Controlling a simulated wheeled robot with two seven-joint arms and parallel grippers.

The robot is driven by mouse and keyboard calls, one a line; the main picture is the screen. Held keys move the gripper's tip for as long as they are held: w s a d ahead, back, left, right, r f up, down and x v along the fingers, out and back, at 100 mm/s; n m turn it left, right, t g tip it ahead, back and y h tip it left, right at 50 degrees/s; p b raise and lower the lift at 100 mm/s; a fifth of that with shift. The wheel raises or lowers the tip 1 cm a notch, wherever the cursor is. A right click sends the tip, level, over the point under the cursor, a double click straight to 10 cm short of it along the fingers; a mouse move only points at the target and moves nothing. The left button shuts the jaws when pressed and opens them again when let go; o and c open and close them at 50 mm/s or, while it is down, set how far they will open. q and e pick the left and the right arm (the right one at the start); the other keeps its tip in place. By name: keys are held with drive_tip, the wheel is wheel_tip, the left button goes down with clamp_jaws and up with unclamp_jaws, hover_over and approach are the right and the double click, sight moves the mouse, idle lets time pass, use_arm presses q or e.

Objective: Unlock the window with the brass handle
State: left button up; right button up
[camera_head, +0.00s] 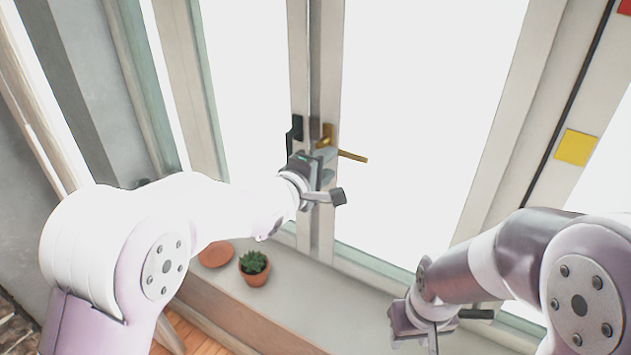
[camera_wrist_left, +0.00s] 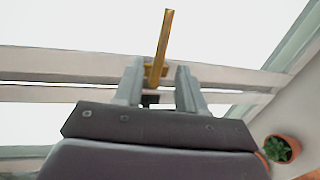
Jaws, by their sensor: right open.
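The brass handle (camera_head: 352,156) is on the frame of the window (camera_head: 327,100) and points right in the head view. It also shows in the left wrist view (camera_wrist_left: 163,40), with its lower end appearing between my left gripper's fingers. My left gripper (camera_head: 331,178) is at the window frame, just below the handle in the head view. Its fingers (camera_wrist_left: 158,85) are apart, with gaps beside the handle; I cannot tell whether either touches it. My right gripper (camera_head: 432,318) is open and empty over the sill, low and right, away from the handle.
A black fitting (camera_head: 296,127) is on the frame left of the handle. A potted succulent (camera_head: 254,268) and a terracotta dish (camera_head: 216,254) are on the pale sill (camera_head: 320,303), below my left arm. A yellow square (camera_head: 575,147) is on the right frame. The sill between the grippers is clear.

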use_arm(q)
drive_tip(key=v, duration=0.4)
drive_tip(key=shift+s+a+r+b, duration=0.1)
drive_tip(key=shift+s+a+b, duration=0.1)
drive_tip(key=shift+s+b, duration=0.15)
use_arm(e)
drive_tip(key=shift+f, duration=0.8)
use_arm(q)
drive_tip(key=s+a+f+m+g+y+b, duration=0.1)
drive_tip(key=s+a+f+m+g+y, duration=0.2)
drive_tip(key=f, duration=0.4)
drive_tip(key=s+a+f+m+g+y, duration=0.1)
drive_tip(key=s+a+f+m+y, duration=0.2)
drive_tip(key=a+f+m, duration=0.25)
drive_tip(key=s+a+f+m+g+y+b, duration=0.1)
drive_tip(key=s+a+f+g+b, duration=0.1)
drive_tip(key=s+a+f, duration=0.4)
drive_tip(key=s+a+f+m+g+y+b, duration=0.1)
drive_tip(key=s+a+f+g, duration=0.4)
drive_tip(key=s, duration=0.6)
drive_tip(key=shift+s+a+f+m+g+y+b, duration=0.35)
drive_tip(key=shift+a+f+m+b, duration=0.3)
drive_tip(key=shift+b, duration=0.4)
use_arm(e)
wheel_tip(320, 180, down, 6)
